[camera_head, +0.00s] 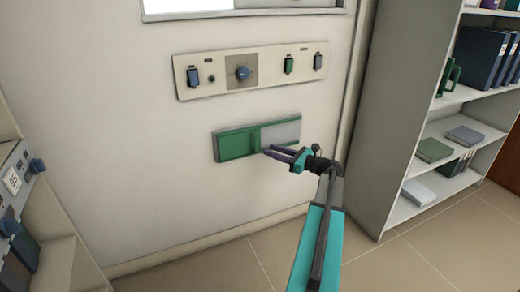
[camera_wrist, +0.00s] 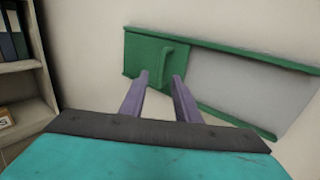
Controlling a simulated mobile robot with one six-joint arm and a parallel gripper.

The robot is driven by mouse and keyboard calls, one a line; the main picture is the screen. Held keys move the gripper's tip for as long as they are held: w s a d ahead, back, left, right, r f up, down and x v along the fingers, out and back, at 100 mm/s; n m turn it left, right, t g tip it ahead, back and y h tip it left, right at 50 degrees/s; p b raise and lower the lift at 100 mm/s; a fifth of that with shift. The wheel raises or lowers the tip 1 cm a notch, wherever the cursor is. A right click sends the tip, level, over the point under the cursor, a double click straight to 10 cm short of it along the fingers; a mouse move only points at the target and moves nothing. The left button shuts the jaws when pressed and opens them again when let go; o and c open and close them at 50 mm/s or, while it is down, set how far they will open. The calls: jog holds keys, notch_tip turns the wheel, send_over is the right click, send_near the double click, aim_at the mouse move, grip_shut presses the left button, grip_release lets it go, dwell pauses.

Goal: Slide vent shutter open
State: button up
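The vent shutter is a green panel (camera_head: 236,144) at the left of a low, wide slot in the cream furnace front. The right part of the slot shows a grey plate (camera_head: 284,133). In the wrist view the shutter (camera_wrist: 142,56) carries an upright green handle (camera_wrist: 166,58), and a green rail runs along the top and bottom. My gripper (camera_head: 267,150) is just right of the handle in the head view. In the wrist view my gripper (camera_wrist: 160,76) is open, its purple fingers apart on either side of the handle's lower end. I cannot tell whether they touch it.
A grey shelf unit (camera_head: 385,110) with binders and books stands at the right. Another unit with blue knobs (camera_head: 14,182) is at the left edge. Tiled floor lies below.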

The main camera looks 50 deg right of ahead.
aim_at(260, 147)
jog(key=shift+b+x, duration=0.75)
jog(key=shift+x, duration=2.7)
grip_shut()
